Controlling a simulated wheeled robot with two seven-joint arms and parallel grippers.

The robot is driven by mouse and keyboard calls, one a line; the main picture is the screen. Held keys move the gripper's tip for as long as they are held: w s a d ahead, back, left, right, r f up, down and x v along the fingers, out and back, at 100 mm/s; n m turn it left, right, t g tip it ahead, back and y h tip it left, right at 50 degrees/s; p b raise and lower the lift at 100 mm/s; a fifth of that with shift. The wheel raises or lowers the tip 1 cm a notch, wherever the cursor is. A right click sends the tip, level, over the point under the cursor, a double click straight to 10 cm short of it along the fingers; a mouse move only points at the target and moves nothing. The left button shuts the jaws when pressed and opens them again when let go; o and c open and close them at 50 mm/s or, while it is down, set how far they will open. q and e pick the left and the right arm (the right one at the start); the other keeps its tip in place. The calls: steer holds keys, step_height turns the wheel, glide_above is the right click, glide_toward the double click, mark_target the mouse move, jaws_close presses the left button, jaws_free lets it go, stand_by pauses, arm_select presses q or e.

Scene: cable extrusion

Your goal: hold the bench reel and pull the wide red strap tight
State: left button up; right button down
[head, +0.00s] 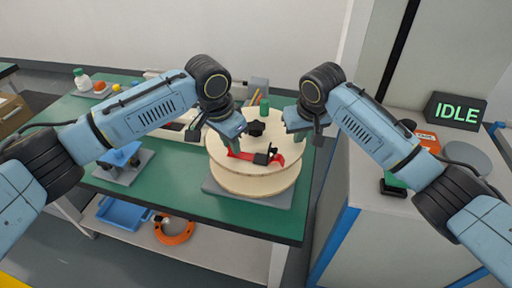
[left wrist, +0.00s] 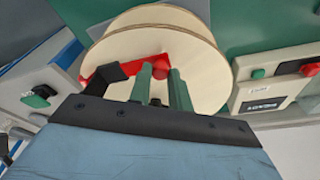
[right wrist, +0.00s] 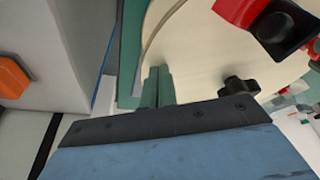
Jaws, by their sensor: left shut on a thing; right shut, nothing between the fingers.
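The bench reel (head: 250,182) has two pale wooden flanges and stands on a grey plate on the green table. A black knob (head: 257,128) is at its centre; it also shows in the right wrist view (right wrist: 238,87). The wide red strap (head: 275,163) lies across the upper flange with a black buckle (head: 262,158). My left gripper (left wrist: 160,72) is shut on the strap's end, seen as red between its green fingers. My right gripper (right wrist: 157,72) is shut and empty over the flange near its right edge. It does not visibly hold the reel.
A blue fixture (head: 121,156) stands on the table to the left. A blue tray (head: 122,213) and an orange ring (head: 174,231) are on the lower shelf. A grey cabinet with an IDLE display (head: 455,112) is close on the right.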

arm_select(q)
steer(key=shift+w+a, duration=0.2)
steer(key=shift+a, duration=0.9)
arm_select(e)
steer(key=shift+s+d+f, duration=0.1)
steer(key=shift+s+f, duration=0.1)
steer(key=shift+f, duration=0.3)
arm_select(q)
steer(key=o, duration=0.9)
steer(key=shift+c, duration=0.2)
steer(key=w+d+v, duration=0.1)
steer(key=v, duration=0.6)
steer(key=shift+r, duration=0.6)
steer(key=shift+w, duration=0.1)
arm_select(e)
step_height(320, 180, up, 2)
steer(key=p, duration=0.2)
steer(key=shift+w+p, duration=0.1)
steer(key=shift+p, duration=0.25)
step_height(320, 180, up, 5)
steer(key=p, duration=0.6)
steer(key=shift+f, duration=0.15)
arm_select(q)
steer(key=w+d+v, duration=0.1)
steer(key=v, duration=0.7)
steer(key=shift+w+r, duration=0.15)
steer(key=shift+r, duration=0.25)
